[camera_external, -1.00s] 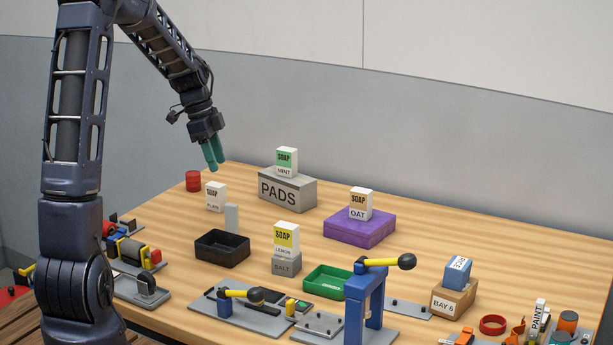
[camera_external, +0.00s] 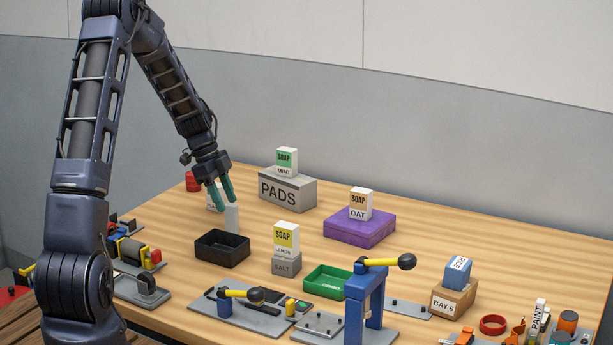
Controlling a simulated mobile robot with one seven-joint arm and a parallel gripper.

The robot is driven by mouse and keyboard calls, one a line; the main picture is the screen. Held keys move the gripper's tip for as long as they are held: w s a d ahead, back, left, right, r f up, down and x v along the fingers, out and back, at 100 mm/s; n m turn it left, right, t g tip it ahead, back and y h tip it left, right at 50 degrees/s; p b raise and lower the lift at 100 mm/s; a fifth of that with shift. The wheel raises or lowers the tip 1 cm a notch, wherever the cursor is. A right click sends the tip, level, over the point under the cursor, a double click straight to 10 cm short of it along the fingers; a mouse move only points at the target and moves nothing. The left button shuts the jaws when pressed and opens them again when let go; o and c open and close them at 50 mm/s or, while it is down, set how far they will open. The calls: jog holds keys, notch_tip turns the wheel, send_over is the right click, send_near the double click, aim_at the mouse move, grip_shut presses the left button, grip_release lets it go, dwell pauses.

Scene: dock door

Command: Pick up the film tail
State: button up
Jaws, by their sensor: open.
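No part is clearly marked as the film tail. A pale grey upright strip (camera_external: 232,218) stands on the table just behind the black tray and may be it, but I cannot tell. My gripper (camera_external: 226,206) is open, with its two green fingers pointing down at the top of this strip. From this angle I cannot tell whether the strip is between the fingers or behind them. The fingers partly hide the white plain soap box (camera_external: 212,198).
A black tray (camera_external: 222,260) sits in front of the strip. A grey PADS box (camera_external: 287,192) with mint soap on top stands right of my gripper, and a red cylinder (camera_external: 192,181) behind left. A purple block (camera_external: 360,232) is farther right. Open table lies between them.

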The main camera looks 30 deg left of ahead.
aim_at(230, 204)
jog(key=shift+w+x, duration=0.2)
jog(key=shift+x, duration=1.2)
jog(key=shift+w+x, duration=0.15)
jog(key=shift+x, duration=1.2)
grip_shut()
jog(key=shift+r, duration=0.15)
